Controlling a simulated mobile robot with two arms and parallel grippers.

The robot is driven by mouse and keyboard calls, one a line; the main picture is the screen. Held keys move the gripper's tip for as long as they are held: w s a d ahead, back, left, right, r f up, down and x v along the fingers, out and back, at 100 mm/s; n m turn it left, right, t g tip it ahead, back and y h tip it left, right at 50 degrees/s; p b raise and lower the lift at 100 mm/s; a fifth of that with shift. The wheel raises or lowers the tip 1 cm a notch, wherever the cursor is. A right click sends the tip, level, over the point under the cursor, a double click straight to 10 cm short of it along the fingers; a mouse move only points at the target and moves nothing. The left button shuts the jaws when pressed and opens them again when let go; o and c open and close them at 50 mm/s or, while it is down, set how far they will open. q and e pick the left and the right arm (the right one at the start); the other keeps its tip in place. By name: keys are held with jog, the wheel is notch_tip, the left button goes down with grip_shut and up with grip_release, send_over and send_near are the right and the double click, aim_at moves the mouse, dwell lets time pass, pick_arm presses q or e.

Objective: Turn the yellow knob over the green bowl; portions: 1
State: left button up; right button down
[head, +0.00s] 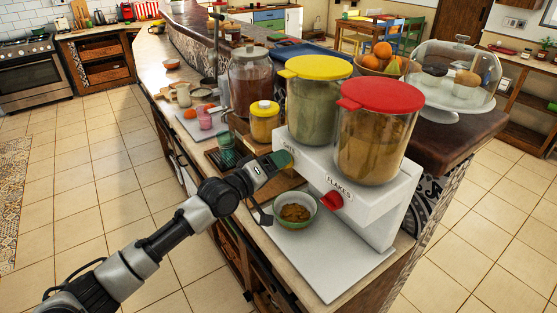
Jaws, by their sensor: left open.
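A white dispenser (375,205) carries a canister with a yellow lid (318,68) and a canister with a red lid (381,95). A red knob (332,201) is under the "FLAKES" label. The yellow knob is not visible; my left gripper covers the front below the other label. My left gripper (279,160) is open, at the dispenser's front under the yellow-lidded canister. Whether it touches a knob cannot be told. A green bowl (313,219) with brown food inside stands on the white base, below and left of the red knob. My right gripper is not in view.
A yellow-lidded jar (264,127) and a tall glass jar (250,83) stand left of the dispenser. A fruit bowl (383,68) and glass dome (455,80) stand behind. The floor left is clear.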

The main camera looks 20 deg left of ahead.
pick_arm(q)
jog(key=shift+w+d, duration=0.3)
jog(key=shift+w, duration=0.15)
jog(key=c, duration=0.9)
jog(key=m+h+b, duration=0.1)
jog(key=m+b, duration=0.1)
jog(key=m, duration=0.4)
jog(key=m+h+b, duration=0.1)
jog(key=m+b, duration=0.1)
jog(key=m, duration=0.4)
jog(key=m+b, duration=0.2)
jog(key=m, duration=0.5)
jog(key=shift+f+h, duration=0.15)
jog(key=shift+h, duration=0.25)
jog(key=shift+m, duration=0.3)
